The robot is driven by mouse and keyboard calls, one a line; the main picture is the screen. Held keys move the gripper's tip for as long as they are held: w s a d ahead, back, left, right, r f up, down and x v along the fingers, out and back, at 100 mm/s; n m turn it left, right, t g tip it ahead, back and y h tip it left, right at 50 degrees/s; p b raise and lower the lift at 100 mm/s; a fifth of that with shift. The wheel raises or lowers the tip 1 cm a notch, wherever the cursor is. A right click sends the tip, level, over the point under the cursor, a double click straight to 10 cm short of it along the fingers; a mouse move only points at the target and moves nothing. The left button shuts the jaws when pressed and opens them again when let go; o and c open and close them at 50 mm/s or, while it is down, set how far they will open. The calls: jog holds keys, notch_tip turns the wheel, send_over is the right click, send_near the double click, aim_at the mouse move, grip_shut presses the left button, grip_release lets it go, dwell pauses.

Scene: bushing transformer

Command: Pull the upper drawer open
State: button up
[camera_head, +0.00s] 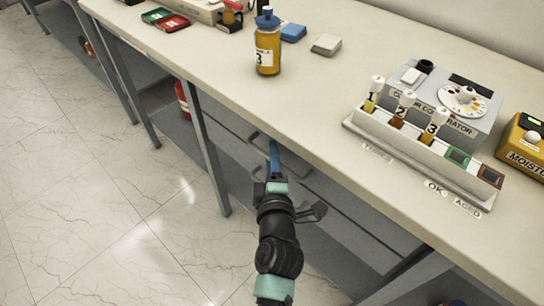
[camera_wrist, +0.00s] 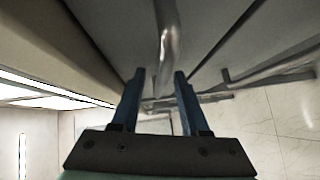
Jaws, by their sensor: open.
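The upper drawer (camera_head: 232,124) is a grey front under the edge of the workbench; it appears shut. Its metal bar handle (camera_head: 256,137) shows beside my fingertips, and in the wrist view the handle (camera_wrist: 169,38) runs down from the top toward the gap between the fingers. My gripper (camera_head: 275,152) has blue fingers and is at the handle in front of the drawer. In the wrist view my gripper (camera_wrist: 159,84) is open, with a finger on each side of the handle's line. I cannot tell whether either finger touches the bar.
A second drawer handle (camera_head: 303,172) sits lower, close to my gripper. The bench top (camera_head: 300,95) overhangs the drawers and carries a yellow bottle (camera_head: 267,52), a vial rack (camera_head: 405,130) and a comparator box (camera_head: 450,98). Bench legs (camera_head: 205,150) stand left; the tiled floor (camera_head: 90,200) is clear.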

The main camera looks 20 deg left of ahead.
grip_shut()
dwell(1.4)
